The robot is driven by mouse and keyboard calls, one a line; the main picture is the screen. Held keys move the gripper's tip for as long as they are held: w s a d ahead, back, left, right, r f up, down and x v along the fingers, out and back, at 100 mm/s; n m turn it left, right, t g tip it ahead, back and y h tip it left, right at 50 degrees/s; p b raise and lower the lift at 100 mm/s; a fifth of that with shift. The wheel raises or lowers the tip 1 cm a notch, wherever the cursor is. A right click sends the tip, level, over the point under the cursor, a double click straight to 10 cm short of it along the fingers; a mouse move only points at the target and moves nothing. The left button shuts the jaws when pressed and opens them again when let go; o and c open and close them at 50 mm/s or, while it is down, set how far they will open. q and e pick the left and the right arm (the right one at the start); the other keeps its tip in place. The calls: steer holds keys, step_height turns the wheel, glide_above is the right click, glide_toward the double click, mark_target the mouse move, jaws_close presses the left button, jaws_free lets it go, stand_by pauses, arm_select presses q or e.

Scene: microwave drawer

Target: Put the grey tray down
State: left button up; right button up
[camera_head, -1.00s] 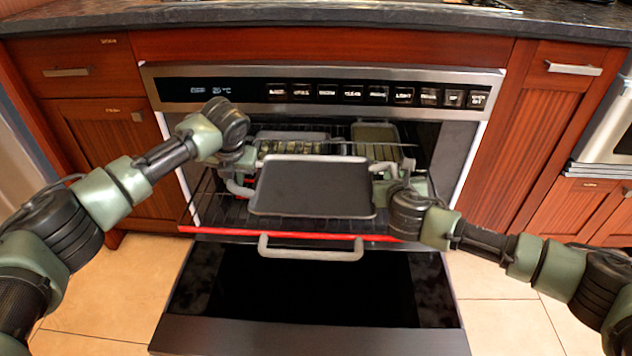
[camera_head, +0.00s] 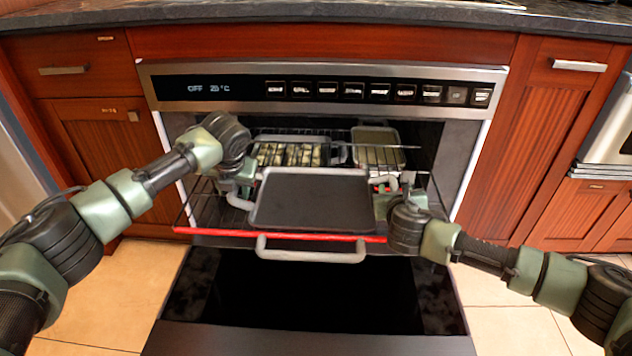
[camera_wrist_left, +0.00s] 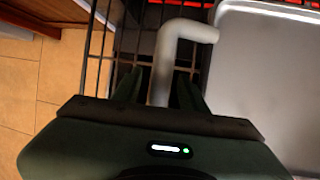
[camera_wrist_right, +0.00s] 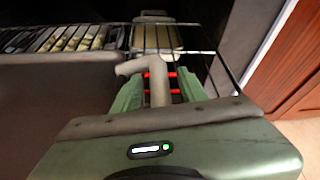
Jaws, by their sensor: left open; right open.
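The grey tray (camera_head: 311,201), dark inside with a pale rim, lies over the front of the pulled-out oven rack (camera_head: 216,213) and looks level; its underside is hidden. My left gripper (camera_head: 240,188) is at the tray's left handle. In the left wrist view its fingers are open, one on each side of the grey handle (camera_wrist_left: 163,75). My right gripper (camera_head: 388,190) is at the right handle. In the right wrist view its open fingers stand on both sides of that handle (camera_wrist_right: 158,85).
The oven door (camera_head: 310,290) hangs open below, with a grey handle (camera_head: 312,249) at the rack's front. Wooden cabinets (camera_head: 545,150) flank the oven.

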steer(key=shift+s+a+r, duration=0.1)
steer(key=shift+s+r, duration=0.1)
steer(key=shift+s, duration=0.35)
steer(key=v, duration=1.1)
arm_select(q)
steer(key=v, duration=1.2)
